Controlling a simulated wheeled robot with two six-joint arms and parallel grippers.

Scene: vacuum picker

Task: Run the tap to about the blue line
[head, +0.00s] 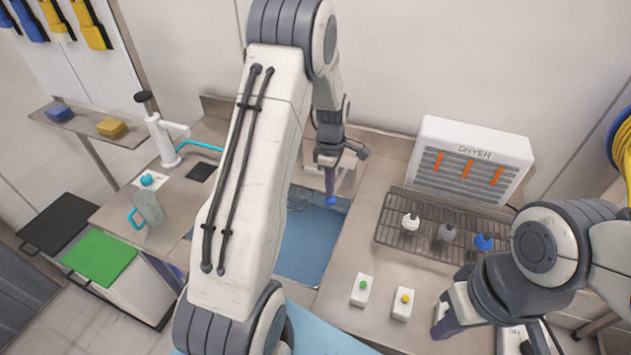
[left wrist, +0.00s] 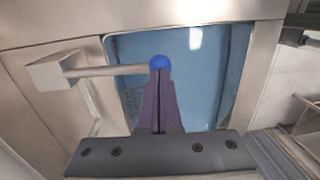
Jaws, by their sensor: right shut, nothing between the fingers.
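A sink basin (head: 308,245) with blue inside is set in the steel counter; it also shows in the left wrist view (left wrist: 205,75). A lever with a blue ball knob (left wrist: 160,62) runs out from a square block (left wrist: 55,72) over the basin edge. The knob also shows in the head view (head: 331,201). My left gripper (left wrist: 160,75) has its fingers together, tips at the knob; I cannot tell whether they touch it. The spout is mostly hidden by my left arm. I cannot make out a blue line. My right gripper (head: 437,325) is shut and empty over the counter at right.
A jug (head: 150,207) with a turquoise handle and a white stand (head: 160,140) with a black knob are at left. A wire rack (head: 390,232) with several small bottles stands before the dryer (head: 470,160). Button boxes with green (head: 361,291) and yellow (head: 402,304) buttons sit in front.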

